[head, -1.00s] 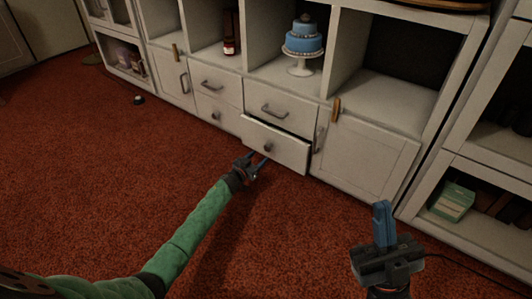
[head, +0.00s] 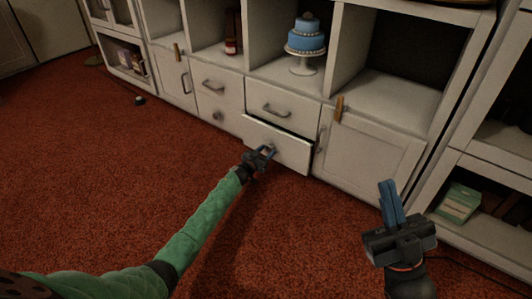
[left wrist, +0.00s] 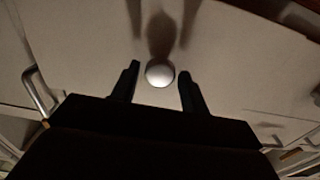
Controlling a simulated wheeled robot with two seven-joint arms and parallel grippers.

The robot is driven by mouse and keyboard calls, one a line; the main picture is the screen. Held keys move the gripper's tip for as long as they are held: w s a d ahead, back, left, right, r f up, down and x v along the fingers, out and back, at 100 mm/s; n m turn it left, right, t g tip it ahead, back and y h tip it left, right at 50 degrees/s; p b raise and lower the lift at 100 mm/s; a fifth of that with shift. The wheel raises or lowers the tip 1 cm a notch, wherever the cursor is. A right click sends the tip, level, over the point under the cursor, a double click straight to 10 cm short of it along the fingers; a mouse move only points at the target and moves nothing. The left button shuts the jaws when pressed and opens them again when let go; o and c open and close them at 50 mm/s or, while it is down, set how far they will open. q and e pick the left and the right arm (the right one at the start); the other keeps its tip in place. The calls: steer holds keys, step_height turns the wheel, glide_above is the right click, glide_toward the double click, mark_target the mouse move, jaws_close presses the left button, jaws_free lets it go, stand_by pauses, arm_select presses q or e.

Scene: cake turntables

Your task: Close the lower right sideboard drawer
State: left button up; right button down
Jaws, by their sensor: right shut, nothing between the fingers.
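The lower right sideboard drawer (head: 290,153) is pulled partly out, with a dark gap above its white front. Its round knob (left wrist: 160,73) shows in the left wrist view. My left gripper (head: 265,152) is open in front of the drawer. In the left wrist view its two fingers (left wrist: 158,84) stand on either side of the knob, apart from each other; I cannot tell whether they touch it. My right gripper (head: 390,203) is shut and empty, pointing up, at the lower right of the head view, away from the drawer.
Above is a closed drawer with a bar handle (head: 276,112). A cupboard door (head: 365,160) stands to the right. A blue cake (head: 306,36) on a white stand (head: 305,63) sits in the shelf above. The red carpet (head: 90,180) in front is mostly clear.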

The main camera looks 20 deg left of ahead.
arm_select(q)
jaws_close()
steer(key=shift+x, duration=1.95)
steer(key=shift+w+r, duration=0.1)
steer(key=shift+o, duration=1.7)
jaws_free()
